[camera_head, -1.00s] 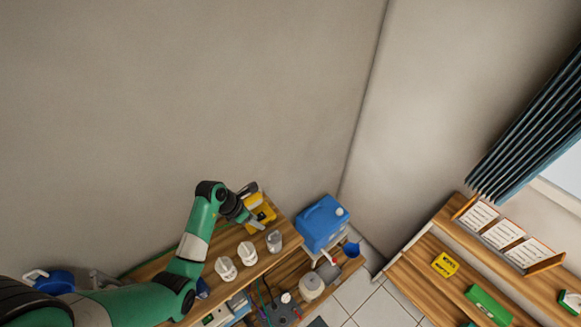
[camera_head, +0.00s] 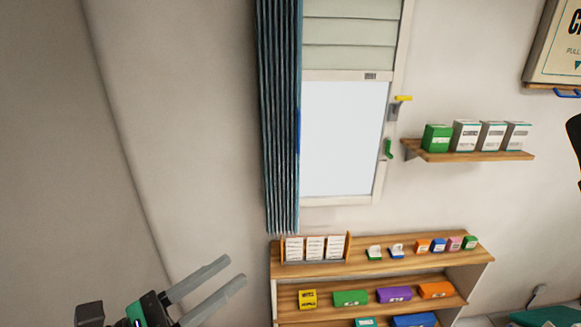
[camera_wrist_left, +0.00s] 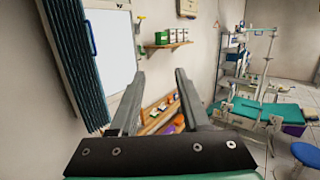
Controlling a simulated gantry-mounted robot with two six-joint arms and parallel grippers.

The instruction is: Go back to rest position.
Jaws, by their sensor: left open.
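My left gripper (camera_head: 236,272) is at the lower left of the head view. Its two grey fingers are apart with nothing between them, pointing to the upper right. In the left wrist view its fingers (camera_wrist_left: 160,78) also stand apart and empty, held in the air before the wall and shelf. My right gripper does not show in the head view; only a dark shape cuts in at the right edge.
A wooden shelf unit (camera_head: 372,270) with several small coloured boxes stands below the window (camera_head: 342,138) and dark curtain (camera_head: 279,115). A wall shelf (camera_head: 470,156) holds several boxes.

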